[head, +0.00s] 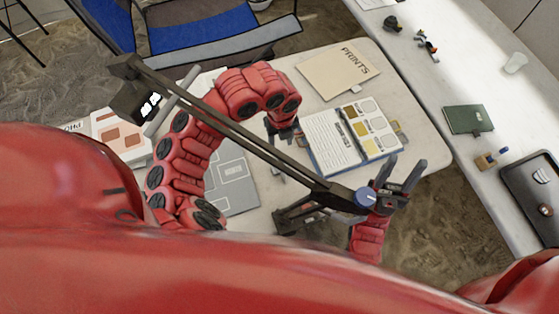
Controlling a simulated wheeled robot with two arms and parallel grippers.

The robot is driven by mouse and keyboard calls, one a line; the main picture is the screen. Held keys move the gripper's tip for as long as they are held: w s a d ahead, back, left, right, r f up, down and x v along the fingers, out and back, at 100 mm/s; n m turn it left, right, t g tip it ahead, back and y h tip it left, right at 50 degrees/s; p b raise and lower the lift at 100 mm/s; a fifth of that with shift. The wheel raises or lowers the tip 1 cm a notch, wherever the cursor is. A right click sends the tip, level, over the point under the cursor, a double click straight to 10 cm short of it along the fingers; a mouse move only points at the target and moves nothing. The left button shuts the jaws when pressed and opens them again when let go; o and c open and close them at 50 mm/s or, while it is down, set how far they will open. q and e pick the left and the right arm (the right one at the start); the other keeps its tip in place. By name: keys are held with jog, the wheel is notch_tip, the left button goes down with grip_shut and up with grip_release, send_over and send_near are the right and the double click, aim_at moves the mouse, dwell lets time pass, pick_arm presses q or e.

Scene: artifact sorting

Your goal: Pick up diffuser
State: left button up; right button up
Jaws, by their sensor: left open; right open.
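No object is clearly recognisable as the diffuser. A small tan, bottle-like object with a dark blue end (488,160) lies on the right-hand table; it is too small to identify surely. My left gripper (283,150) hangs low over the middle table at the end of the curled red arm, partly hidden behind a dark bar; it is open and I see nothing held. My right gripper (402,175) is open with its two fingers pointing up, near the middle table's right edge. It is empty and well left of the small object.
A long dark bar (240,130) with a blue disc crosses the view. The middle table (300,65) holds a swatch booklet (333,143), a PRINTS folder (337,70) and grey sheets. The right table (465,75) holds a green book (468,119), a dark tray (518,195) and a cup (515,63). A blue chair (200,30) stands behind.

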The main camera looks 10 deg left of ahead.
pick_arm(q)
notch_tip(320, 180, down, 10)
jog(key=shift+f+b, duration=0.2)
jog(key=shift+b, duration=0.85)
jog(key=f, duration=0.3)
jog(key=shift+s+a, duration=0.1)
jog(key=shift+s, duration=0.1)
jog(key=shift+f+p, duration=0.35)
jog(key=shift+f, duration=0.35)
grip_shut()
